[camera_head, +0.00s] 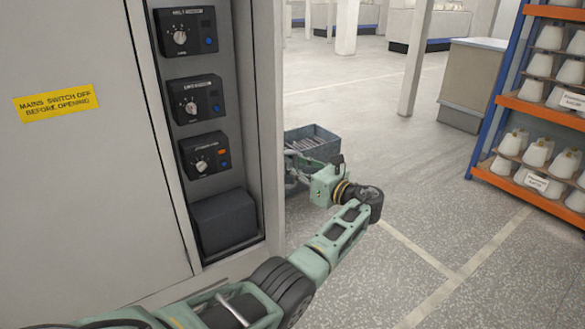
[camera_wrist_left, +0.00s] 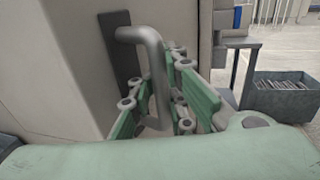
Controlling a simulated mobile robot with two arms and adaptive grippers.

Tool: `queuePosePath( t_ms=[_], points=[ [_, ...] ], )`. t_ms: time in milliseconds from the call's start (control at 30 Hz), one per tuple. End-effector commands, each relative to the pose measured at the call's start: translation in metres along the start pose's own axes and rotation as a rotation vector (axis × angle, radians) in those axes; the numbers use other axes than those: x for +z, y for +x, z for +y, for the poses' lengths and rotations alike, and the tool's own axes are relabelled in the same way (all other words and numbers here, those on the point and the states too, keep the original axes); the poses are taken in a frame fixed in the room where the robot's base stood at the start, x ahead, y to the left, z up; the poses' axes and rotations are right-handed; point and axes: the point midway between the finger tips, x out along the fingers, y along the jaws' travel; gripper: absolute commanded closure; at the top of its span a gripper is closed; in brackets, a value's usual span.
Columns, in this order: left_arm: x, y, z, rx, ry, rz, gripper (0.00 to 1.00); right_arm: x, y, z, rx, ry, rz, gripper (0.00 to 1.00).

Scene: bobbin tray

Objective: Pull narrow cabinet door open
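The narrow cabinet door (camera_head: 267,110) stands swung out, seen nearly edge-on in the head view, with the bay behind it exposed. Its outer face (camera_wrist_left: 82,60) shows in the left wrist view, with a grey bar handle (camera_wrist_left: 156,65) on a dark plate. My left arm reaches around the door's edge. My left gripper (camera_wrist_left: 163,100) has its green fingers on either side of the handle, and a gap shows beside the bar, so it looks open around it. In the head view the door partly hides the fingers. My right gripper is not in view.
The bay holds dark control boxes (camera_head: 195,98) with knobs. A wide cabinet panel (camera_head: 70,190) with a yellow label is at left. A grey crate (camera_head: 312,140) stands on the floor beyond the door. A bobbin rack (camera_head: 488,125) is at right. The floor between is clear.

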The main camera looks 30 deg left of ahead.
Motion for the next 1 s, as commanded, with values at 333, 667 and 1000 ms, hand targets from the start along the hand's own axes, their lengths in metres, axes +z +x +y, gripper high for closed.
queuePosePath(
  t_ms=[333, 667, 1000],
  points=[
    [-0.003, -0.002, 0.000, -0.003, 0.002, 0.004, 0.69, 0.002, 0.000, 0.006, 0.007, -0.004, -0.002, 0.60],
    [-0.002, -0.015, -0.001, -0.006, -0.001, 0.003, 0.69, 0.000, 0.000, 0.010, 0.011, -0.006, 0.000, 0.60],
    [-0.003, -0.085, -0.001, -0.007, 0.000, 0.005, 0.69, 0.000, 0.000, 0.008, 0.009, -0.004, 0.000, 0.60]
  ],
)
